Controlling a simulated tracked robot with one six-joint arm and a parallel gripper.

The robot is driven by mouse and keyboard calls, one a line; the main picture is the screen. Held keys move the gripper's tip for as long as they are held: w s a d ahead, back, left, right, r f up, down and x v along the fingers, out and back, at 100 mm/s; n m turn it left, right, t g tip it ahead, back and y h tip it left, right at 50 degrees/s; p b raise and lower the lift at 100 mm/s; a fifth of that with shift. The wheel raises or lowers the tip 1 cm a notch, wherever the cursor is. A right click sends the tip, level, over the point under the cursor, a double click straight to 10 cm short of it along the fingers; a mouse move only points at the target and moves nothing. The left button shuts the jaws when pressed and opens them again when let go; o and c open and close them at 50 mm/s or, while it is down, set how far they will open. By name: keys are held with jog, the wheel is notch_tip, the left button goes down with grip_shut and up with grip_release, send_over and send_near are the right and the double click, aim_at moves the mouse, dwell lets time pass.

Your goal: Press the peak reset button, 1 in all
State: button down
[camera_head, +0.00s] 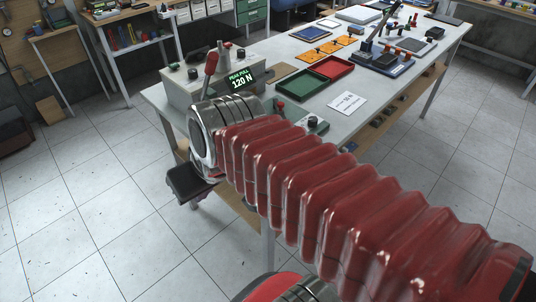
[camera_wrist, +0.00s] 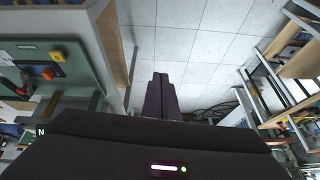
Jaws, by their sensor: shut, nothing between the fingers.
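The force gauge's lit display (camera_head: 240,79) reads PEAK PULL 120 N on a grey instrument box (camera_head: 185,92) at the near end of the bench. No label naming the peak reset button is legible. My gripper (camera_wrist: 160,77) is shut and empty, pointing over bare floor to the right of that panel and touching nothing. In the head view, only a dark part of my gripper (camera_head: 190,185) shows below my wrist, beside the bench edge.
A red lever handle (camera_head: 211,64) stands up at the instrument box. Red (camera_head: 333,67) and green (camera_head: 303,84) trays and a white card (camera_head: 347,103) lie on the bench (camera_head: 390,88). My arm covers the bench's near side. Open tiled floor lies to the left.

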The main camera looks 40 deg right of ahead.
jog(key=w+d+r+m+t+y, duration=0.2)
jog(key=w+d+m, duration=0.2)
jog(key=w+d, duration=0.7)
jog(key=s+d+f+m+t, duration=0.1)
jog(key=d, duration=0.6)
jog(key=s+d+f+m+h, duration=0.1)
jog(key=s+d+f, duration=0.1)
jog(key=d, duration=0.6)
jog(key=shift+s+d+m+t, duration=0.3)
jog(key=shift+m+t, duration=0.1)
jog(key=shift+f, duration=0.15)
jog(key=shift+f, duration=4.3)
jog(key=shift+f, duration=0.85)
jog(key=shift+r, duration=0.9)
